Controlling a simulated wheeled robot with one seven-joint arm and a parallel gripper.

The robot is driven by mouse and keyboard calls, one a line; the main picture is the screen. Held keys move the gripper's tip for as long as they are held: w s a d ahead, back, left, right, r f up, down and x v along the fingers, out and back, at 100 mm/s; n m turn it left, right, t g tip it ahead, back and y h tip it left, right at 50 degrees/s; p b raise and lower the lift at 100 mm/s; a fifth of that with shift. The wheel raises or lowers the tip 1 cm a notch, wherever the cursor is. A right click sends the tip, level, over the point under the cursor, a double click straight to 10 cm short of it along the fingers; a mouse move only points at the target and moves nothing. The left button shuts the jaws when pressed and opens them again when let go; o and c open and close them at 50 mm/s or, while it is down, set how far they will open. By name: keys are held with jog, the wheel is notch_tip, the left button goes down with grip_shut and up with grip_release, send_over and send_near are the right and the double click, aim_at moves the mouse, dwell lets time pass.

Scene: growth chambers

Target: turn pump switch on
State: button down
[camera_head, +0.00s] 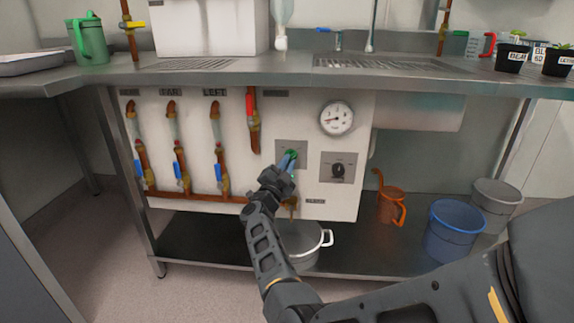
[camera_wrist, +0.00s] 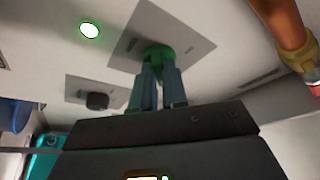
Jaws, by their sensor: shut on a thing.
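The green pump switch (camera_head: 291,153) sits on a grey square plate (camera_head: 301,159) on the white panel under the bench. My gripper (camera_head: 287,160) reaches up to it, and its fingers are shut on the green switch. In the wrist view the green switch (camera_wrist: 158,52) shows between and above my fingertips (camera_wrist: 158,72), in front of its plate (camera_wrist: 190,45). My fingers hide part of the switch, so its exact angle is hard to tell. A lit green-white lamp (camera_wrist: 89,30) shows on the panel in the wrist view.
A black knob (camera_head: 338,170) on its own plate and a round gauge (camera_head: 337,118) are right of the switch. Copper pipes with blue-handled valves (camera_head: 181,170) are left. A pot (camera_head: 302,245), an orange watering can (camera_head: 390,202) and a blue bucket (camera_head: 454,232) stand on the shelf below.

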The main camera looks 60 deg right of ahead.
jog(key=shift+f, duration=0.1)
jog(key=c, duration=1.1)
grip_release()
jog(key=shift+c, duration=0.2)
jog(key=p+v, duration=0.2)
jog(key=v, duration=0.5)
jog(key=shift+a, duration=0.4)
jog(key=shift+f, duration=0.1)
jog(key=shift+s, duration=0.1)
